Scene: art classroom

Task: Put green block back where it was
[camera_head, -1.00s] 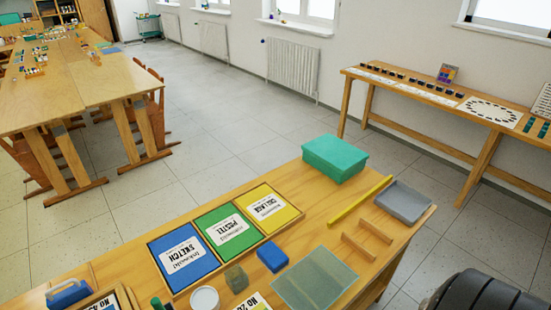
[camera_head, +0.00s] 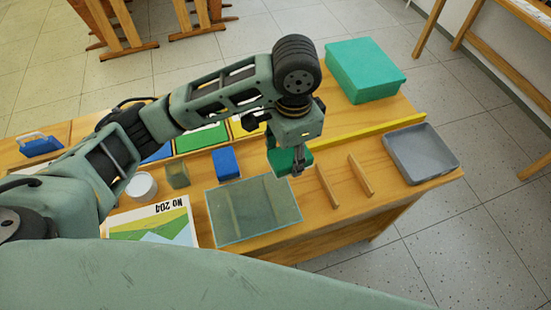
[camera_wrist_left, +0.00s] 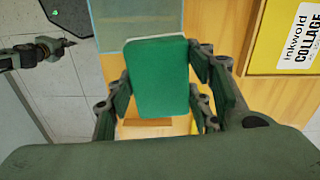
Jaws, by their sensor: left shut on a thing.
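The green block (camera_head: 283,160) is in my left gripper (camera_head: 297,172), above the table between the blue block (camera_head: 226,164) and two low wooden strips (camera_head: 328,186). In the left wrist view the green block (camera_wrist_left: 157,78) fills the middle, with the fingers of my left gripper (camera_wrist_left: 160,95) on either side of it. One wooden strip (camera_wrist_left: 147,122) shows just beyond the block there. The block's underside and any contact with the table are hidden. A dark mechanical part at the left of the wrist view may be my right gripper (camera_wrist_left: 40,50); its jaw state is unclear.
A translucent greenish sheet (camera_head: 255,212) lies in front. A grey tray (camera_head: 422,153) is at the right, a yellow bar (camera_head: 372,129) behind the strips, and a teal box (camera_head: 365,70) at the back. The blue and green panels are partly hidden by my arm.

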